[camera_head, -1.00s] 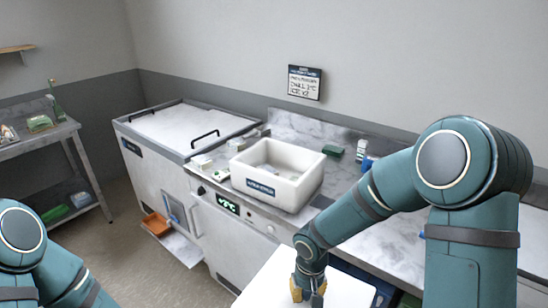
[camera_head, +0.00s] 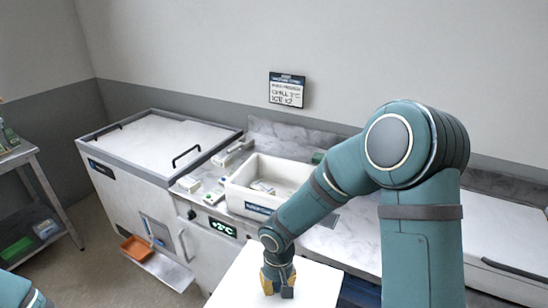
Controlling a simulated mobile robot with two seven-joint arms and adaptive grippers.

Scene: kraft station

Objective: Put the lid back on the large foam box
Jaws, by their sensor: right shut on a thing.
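The large foam box (camera_head: 240,196) is white, open at the top, and stands on the marble counter with a dark label on its front. A few small items lie inside it. A flat white panel (camera_head: 316,284), which looks like the lid, is at the bottom centre, in front of and below the box. My right gripper (camera_head: 278,287) points down at the panel and is shut on it; the fingertips' exact grip is hard to see. My left gripper is out of view; only a bit of my left arm shows at the lower left corner.
A chest unit (camera_head: 160,135) with a handled white top stands left of the box. Small items (camera_head: 190,183) lie on the counter beside the box. An orange tray (camera_head: 138,248) sits low on a shelf. A steel cart (camera_head: 30,160) stands far left. The floor between is clear.

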